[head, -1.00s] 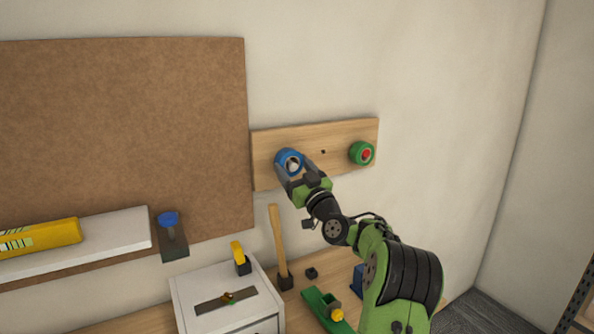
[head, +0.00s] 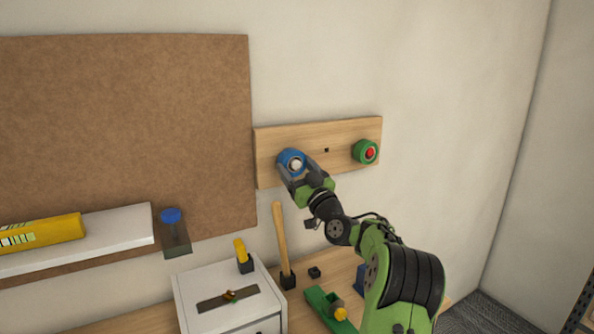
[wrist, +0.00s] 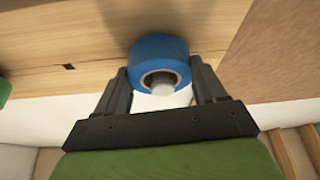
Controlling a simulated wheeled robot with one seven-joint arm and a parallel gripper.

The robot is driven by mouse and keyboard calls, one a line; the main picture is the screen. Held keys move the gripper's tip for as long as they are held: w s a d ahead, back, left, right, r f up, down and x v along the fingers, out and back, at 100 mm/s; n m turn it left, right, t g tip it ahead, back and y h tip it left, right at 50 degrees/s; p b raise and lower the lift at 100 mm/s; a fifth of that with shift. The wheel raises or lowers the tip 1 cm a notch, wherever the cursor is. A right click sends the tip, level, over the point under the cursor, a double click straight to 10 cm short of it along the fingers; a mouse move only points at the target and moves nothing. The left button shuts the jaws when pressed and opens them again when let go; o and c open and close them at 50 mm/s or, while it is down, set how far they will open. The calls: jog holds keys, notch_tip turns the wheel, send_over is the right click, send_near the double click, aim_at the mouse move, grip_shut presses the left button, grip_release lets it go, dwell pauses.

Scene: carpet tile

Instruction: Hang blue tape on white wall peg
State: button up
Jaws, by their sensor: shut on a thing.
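The blue tape (head: 291,161) is a roll at the left part of a wooden wall board. In the wrist view the blue tape (wrist: 160,62) sits between the two fingers of my gripper (wrist: 161,90), which is shut on it. The white peg (wrist: 161,88) shows inside the roll's hole; its round end also shows in the head view (head: 296,165). The roll is around the peg and close against the board. Whether it touches the board is hard to tell.
The wooden board (head: 340,135) also bears a green roll on a red peg (head: 370,153) and a small dark hole. Below are a white box (head: 225,290), a mallet (head: 282,245) and a green plane (head: 325,305). A brown pinboard (head: 120,120) and white shelf (head: 110,240) are left.

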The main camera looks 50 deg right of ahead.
jog(key=shift+f, duration=0.15)
jog(key=o, duration=1.1)
jog(key=shift+o, duration=0.2)
jog(key=b+v, duration=0.6)
jog(key=v, duration=0.9)
jog(key=shift+s, duration=0.35)
jog(key=shift+a+f, duration=0.1)
jog(key=shift+f, duration=0.1)
